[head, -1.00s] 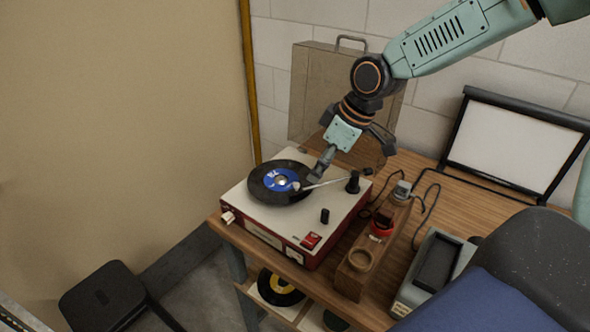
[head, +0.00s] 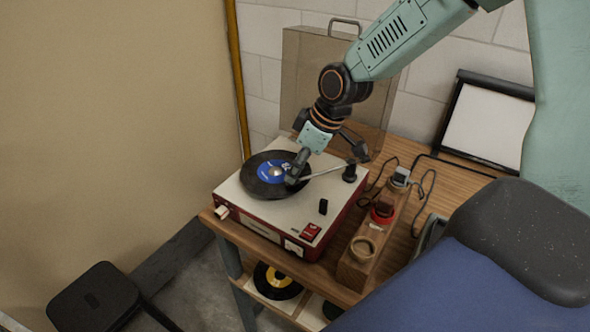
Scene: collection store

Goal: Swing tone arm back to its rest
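The record player (head: 285,222) has a cream top and red sides and stands on the wooden table. A black record with a blue label (head: 270,172) lies on its platter. The thin silver tone arm (head: 326,172) runs from its dark pivot (head: 349,172) at the right leftward over the record. My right gripper (head: 293,178) points down at the tone arm's head end, over the record's right part. Its fingers show as one narrow grey shape that covers the head; I cannot tell whether they touch or grip it. My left gripper is out of view.
A translucent brown lid (head: 308,80) with a handle stands against the wall behind the player. A wooden block (head: 357,272) with round items and cables is close to the right. A framed white panel (head: 487,125) leans at the back right. Records lie on the shelf below.

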